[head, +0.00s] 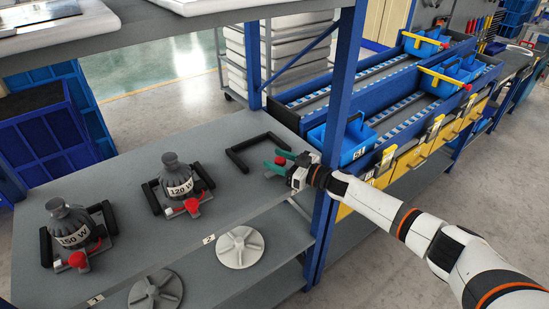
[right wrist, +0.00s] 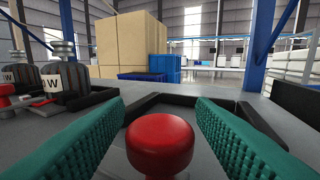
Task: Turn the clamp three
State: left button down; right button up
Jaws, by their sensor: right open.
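In the head view my right gripper (head: 283,163) is at the right end of the grey bench, its teal fingers over the near side of a black frame (head: 258,149). In the right wrist view its two teal fingers (right wrist: 160,140) stand apart on either side of a round red knob (right wrist: 160,145); contact cannot be told. In the head view a bit of red shows between the fingers. Two other clamps with red knobs (head: 192,206) and (head: 78,260) sit in front of the dark weights marked 120 W (head: 178,179) and 150 W (head: 73,228). My left gripper is not in view.
Grey discs (head: 240,246) lie on the shelf below the bench's front edge. A blue post (head: 335,130) stands close beside my right arm. Blue bins (head: 345,140) stand to the right. An upper shelf (head: 190,25) overhangs the bench.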

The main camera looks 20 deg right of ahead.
jog(key=shift+w+a, duration=0.4)
jog(key=shift+w, duration=0.05)
